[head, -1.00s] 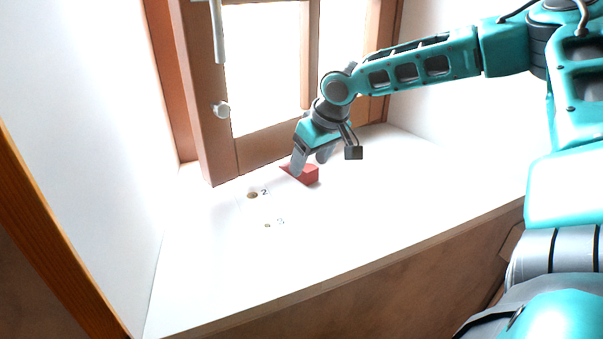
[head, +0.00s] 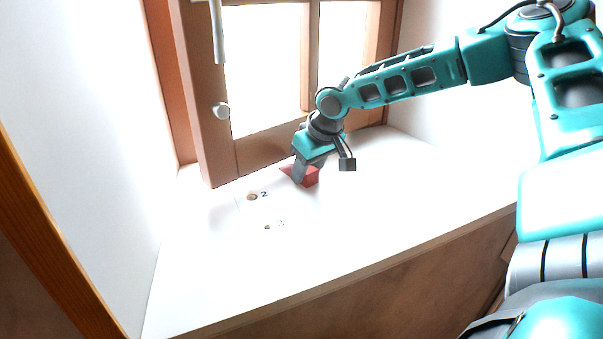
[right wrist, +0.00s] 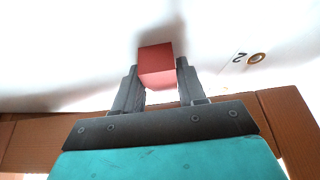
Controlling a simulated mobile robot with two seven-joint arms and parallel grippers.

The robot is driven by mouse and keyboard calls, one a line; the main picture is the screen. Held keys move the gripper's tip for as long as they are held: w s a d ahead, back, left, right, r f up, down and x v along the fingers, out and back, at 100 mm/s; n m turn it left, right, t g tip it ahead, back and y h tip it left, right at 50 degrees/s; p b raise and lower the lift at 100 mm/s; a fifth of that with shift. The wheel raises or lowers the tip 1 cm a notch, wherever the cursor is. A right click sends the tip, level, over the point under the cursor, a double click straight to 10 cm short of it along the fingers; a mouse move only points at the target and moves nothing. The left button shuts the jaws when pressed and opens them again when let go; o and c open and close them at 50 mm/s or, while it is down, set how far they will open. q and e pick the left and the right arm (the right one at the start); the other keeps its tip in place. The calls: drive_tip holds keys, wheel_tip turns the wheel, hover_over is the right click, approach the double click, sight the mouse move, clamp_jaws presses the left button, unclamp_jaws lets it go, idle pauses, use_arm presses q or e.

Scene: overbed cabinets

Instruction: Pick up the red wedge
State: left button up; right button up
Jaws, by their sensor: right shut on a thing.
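The red wedge (head: 311,178) is at the back of the white sill, near the window frame. It also shows in the right wrist view (right wrist: 157,64), between the two grey fingers. My right gripper (head: 304,172) reaches down to it and is shut on it; in the right wrist view the fingers (right wrist: 160,88) lie on either side of the wedge. The near finger hides part of the wedge in the head view. I cannot tell whether the wedge still touches the sill. My left gripper is not in view.
The white sill (head: 330,240) is mostly clear. Small holes marked 2 (head: 252,197) and 3 (head: 267,228) lie left of the wedge. The brown window frame with a handle (head: 221,111) stands behind, and white walls rise on both sides.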

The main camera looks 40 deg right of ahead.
drive_tip(key=shift+c, duration=1.1)
drive_tip(key=shift+r, duration=0.1)
